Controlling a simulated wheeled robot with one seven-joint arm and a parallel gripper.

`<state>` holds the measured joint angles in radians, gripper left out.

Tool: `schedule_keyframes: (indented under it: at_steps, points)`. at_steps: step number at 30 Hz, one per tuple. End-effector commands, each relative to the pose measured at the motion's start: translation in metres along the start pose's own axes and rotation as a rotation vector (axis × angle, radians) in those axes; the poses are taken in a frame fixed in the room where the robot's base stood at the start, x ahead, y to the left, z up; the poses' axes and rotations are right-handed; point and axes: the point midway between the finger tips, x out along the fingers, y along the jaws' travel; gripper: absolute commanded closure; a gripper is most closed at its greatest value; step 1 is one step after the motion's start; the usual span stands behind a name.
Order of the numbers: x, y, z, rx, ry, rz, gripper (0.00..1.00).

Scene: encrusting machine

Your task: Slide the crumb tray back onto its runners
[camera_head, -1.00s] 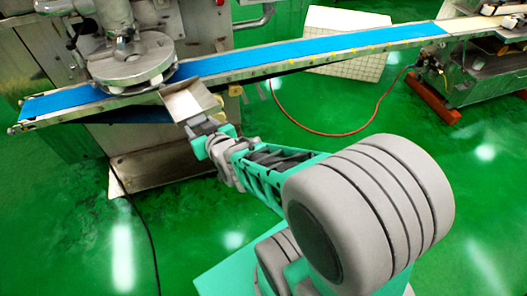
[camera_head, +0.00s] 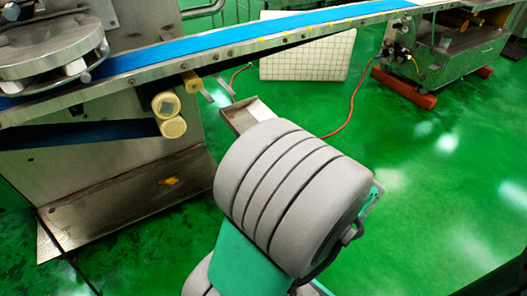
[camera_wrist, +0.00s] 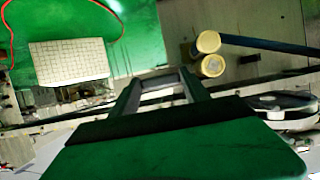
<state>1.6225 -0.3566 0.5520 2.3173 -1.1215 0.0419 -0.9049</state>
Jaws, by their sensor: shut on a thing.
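The crumb tray (camera_head: 236,116) is a shallow metal tray with raised edges. In the head view it sticks out beyond my arm, below and in front of the conveyor edge, apart from it. Two thin metal prongs, apparently the runners (camera_head: 208,92), hang under the conveyor just up and left of the tray. My gripper is hidden behind my arm in the head view. In the wrist view my gripper (camera_wrist: 160,84) shows as two dark fingers reaching forward, shut on the tray, of which little can be made out.
The blue-belted conveyor (camera_head: 230,40) crosses above the tray. Yellow-ended rollers (camera_head: 173,127) sit left of the runners and also show in the wrist view (camera_wrist: 208,42). A white gridded panel (camera_head: 308,58) and a red hose (camera_head: 352,108) lie behind. Green floor is open to the right.

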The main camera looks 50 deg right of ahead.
Motion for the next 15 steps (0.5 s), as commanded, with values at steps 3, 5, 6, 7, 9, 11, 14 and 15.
schedule_keyframes:
  at_steps: [3, 5, 6, 7, 9, 11, 14, 15]
  points:
    - [0.008, 0.0, -0.003, -0.001, 0.001, -0.001, 0.97]
    - [0.014, 0.001, -0.004, -0.001, 0.001, 0.0, 0.97]
    - [0.019, 0.0, -0.005, -0.001, 0.001, 0.0, 0.97]
    - [0.023, 0.0, -0.005, -0.001, 0.001, -0.001, 0.97]
    - [0.031, 0.0, -0.006, -0.001, 0.001, 0.0, 0.97]
    - [0.038, 0.0, -0.007, 0.0, 0.001, 0.0, 0.97]
    - [0.05, -0.001, -0.009, -0.001, 0.002, -0.001, 0.97]
    - [0.054, -0.001, -0.01, -0.001, 0.001, -0.001, 0.97]
